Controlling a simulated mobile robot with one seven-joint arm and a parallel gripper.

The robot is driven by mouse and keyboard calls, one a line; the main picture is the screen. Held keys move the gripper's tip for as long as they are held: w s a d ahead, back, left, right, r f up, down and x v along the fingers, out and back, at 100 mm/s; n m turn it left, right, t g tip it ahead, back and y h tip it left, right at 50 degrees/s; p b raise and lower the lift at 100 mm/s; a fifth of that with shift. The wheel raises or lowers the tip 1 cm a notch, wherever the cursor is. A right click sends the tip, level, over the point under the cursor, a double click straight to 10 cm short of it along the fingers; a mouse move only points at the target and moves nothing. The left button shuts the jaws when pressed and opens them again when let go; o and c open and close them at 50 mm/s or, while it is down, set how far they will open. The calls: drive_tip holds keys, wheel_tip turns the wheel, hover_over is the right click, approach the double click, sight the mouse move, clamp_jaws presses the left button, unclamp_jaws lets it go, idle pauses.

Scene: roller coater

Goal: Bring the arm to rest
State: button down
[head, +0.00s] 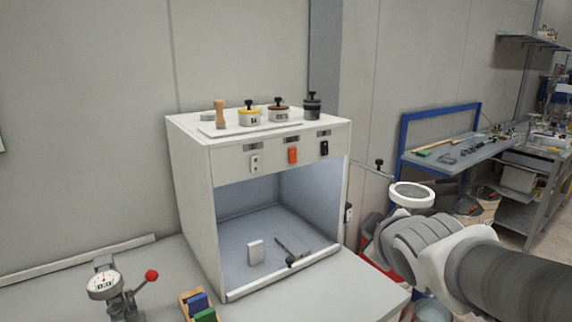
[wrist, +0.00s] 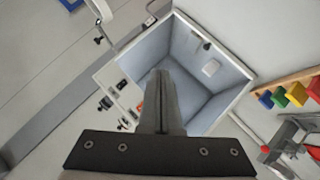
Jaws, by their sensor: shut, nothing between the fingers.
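My gripper (wrist: 160,74) shows in the wrist view with its two fingers together, shut and empty. The fingers overlap the view of the white open-fronted cabinet (wrist: 128,66), but I cannot tell how far apart they are. In the head view my arm reaches in from the right, in front of and to the right of the cabinet (head: 190,190). The fingers are not clearly seen there.
Containers with black knobs, such as the yellow one (head: 249,118), stand on the cabinet top. A white block (head: 256,252) is inside. A dial gauge (head: 104,286) with a red-knobbed lever stands at front left. A blue-framed bench (head: 455,155) is at right.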

drive_tip(key=s+f+m+g, duration=0.2)
drive_tip(key=s+m+g, duration=0.1)
drive_tip(key=s, duration=0.6)
drive_tip(key=s+a+f+m+g, duration=0.1)
drive_tip(key=s+f+m+g, duration=0.2)
drive_tip(key=s+m, duration=0.3)
drive_tip(key=s, duration=0.3)
drive_tip(key=shift+f+m+g, duration=0.3)
